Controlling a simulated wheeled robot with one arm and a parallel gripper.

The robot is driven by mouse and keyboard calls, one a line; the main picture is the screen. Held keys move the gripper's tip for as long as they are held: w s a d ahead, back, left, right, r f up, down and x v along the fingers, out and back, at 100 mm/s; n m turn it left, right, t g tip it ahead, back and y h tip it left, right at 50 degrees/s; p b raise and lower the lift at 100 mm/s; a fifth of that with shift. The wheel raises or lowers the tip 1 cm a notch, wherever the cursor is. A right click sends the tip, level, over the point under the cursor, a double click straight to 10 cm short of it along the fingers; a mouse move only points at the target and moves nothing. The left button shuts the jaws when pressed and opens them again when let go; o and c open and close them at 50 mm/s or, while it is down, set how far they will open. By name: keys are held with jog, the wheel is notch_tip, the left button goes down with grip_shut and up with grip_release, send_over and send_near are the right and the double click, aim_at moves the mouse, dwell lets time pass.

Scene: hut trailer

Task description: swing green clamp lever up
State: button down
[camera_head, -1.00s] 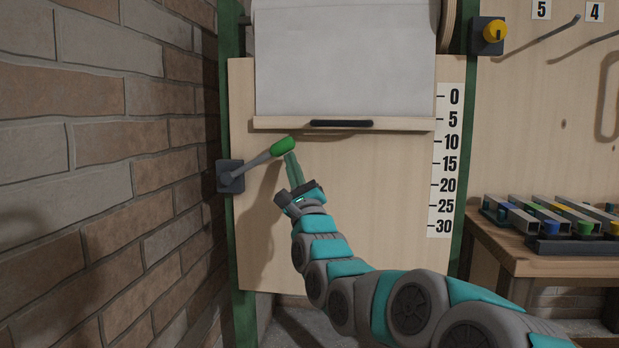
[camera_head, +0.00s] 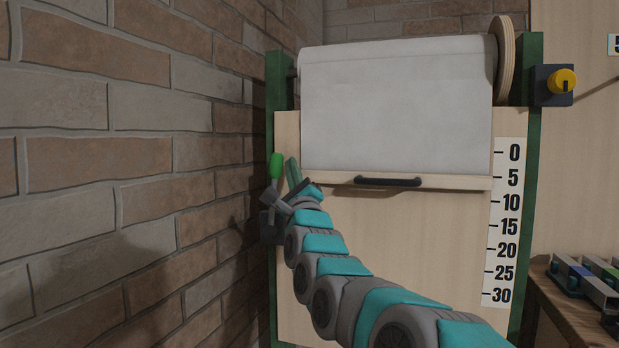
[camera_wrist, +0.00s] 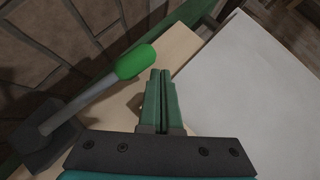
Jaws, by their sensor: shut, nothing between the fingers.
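The green clamp lever (camera_head: 275,168) stands nearly upright at the left edge of the wooden board, its green grip at the top. Its dark pivot block (camera_head: 268,226) is partly hidden behind my arm. In the wrist view the green grip (camera_wrist: 135,62) and grey rod lie left of my fingers. My gripper (camera_head: 292,165) is shut and empty, its fingers pointing up just right of the grip. In the wrist view the shut fingers (camera_wrist: 160,85) show a small gap to the grip; I cannot tell whether they touch lower down.
A brick wall (camera_head: 130,190) stands close on the left. A white sheet (camera_head: 395,105) hangs from a roll above a wooden bar with a black handle (camera_head: 388,181). A number scale (camera_head: 505,220) and a yellow knob (camera_head: 561,81) are on the right.

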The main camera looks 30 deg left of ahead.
jog(key=shift+s+a+r+n+g+y, duration=0.2)
jog(key=shift+a+r+n+g, duration=0.1)
jog(key=shift+a+n+g, duration=0.25)
jog(key=shift+s+a+r+n+g+y, duration=0.15)
jog(key=shift+a+r+n+g, duration=0.2)
jog(key=shift+a+n, duration=0.25)
jog(key=shift+a, duration=0.15)
jog(key=shift+f, duration=0.1)
